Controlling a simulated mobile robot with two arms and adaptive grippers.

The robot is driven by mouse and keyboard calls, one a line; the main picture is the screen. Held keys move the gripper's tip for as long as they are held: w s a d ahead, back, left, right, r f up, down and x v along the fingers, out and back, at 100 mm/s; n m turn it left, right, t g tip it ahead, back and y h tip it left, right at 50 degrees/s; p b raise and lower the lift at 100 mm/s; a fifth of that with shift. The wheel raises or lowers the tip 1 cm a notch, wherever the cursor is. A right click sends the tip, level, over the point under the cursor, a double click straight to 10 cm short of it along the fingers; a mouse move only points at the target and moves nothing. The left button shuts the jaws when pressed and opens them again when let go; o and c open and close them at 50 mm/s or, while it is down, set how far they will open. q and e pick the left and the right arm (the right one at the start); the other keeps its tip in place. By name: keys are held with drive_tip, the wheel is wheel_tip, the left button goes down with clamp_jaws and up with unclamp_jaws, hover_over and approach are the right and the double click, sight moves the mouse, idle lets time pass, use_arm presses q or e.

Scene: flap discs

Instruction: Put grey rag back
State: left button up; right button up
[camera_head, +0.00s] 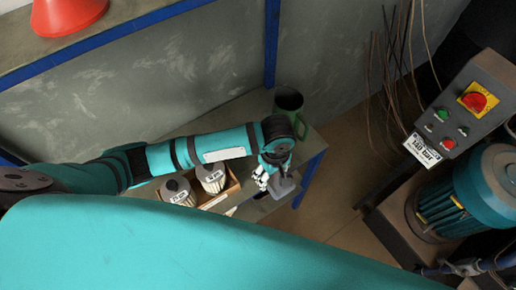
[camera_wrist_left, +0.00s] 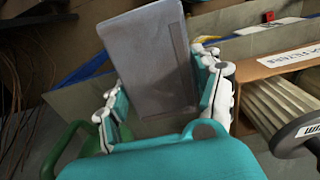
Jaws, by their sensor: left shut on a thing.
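The grey rag (camera_wrist_left: 150,50) is a flat, folded-looking piece held between the fingers of my left gripper (camera_wrist_left: 160,95) in the left wrist view. In the head view the rag (camera_head: 285,188) hangs at the end of my left arm, with the gripper (camera_head: 266,176) shut on it. The gripper is above the right end of the workbench (camera_head: 252,112), to the right of the cardboard box. Whether the rag touches the bench is not clear. My right gripper is not seen.
A cardboard box (camera_head: 233,188) with white filters (camera_head: 211,178) stands left of the gripper. A control box (camera_head: 466,105) and teal motor (camera_head: 470,195) are at right. Open floor (camera_head: 345,190) lies between.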

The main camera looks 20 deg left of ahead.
use_arm(q)
drive_tip(key=w+a, duration=0.3)
drive_tip(key=shift+w+a+f, duration=0.1)
drive_tip(key=shift+w+a, duration=0.25)
drive_tip(key=w+a, duration=0.2)
drive_tip(key=w+a+p, duration=0.1)
drive_tip(key=w, duration=0.1)
drive_tip(key=shift+a+f, duration=0.3)
drive_tip(key=shift+f, duration=0.05)
wheel_tip(320, 180, down, 3)
drive_tip(key=shift+r, duration=0.1)
drive_tip(key=shift+f, duration=0.4)
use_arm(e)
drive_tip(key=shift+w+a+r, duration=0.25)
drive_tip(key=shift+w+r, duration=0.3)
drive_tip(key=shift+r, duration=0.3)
use_arm(q)
drive_tip(key=o, duration=1.2)
drive_tip(key=shift+f, duration=0.15)
drive_tip(key=shift+c, duration=0.2)
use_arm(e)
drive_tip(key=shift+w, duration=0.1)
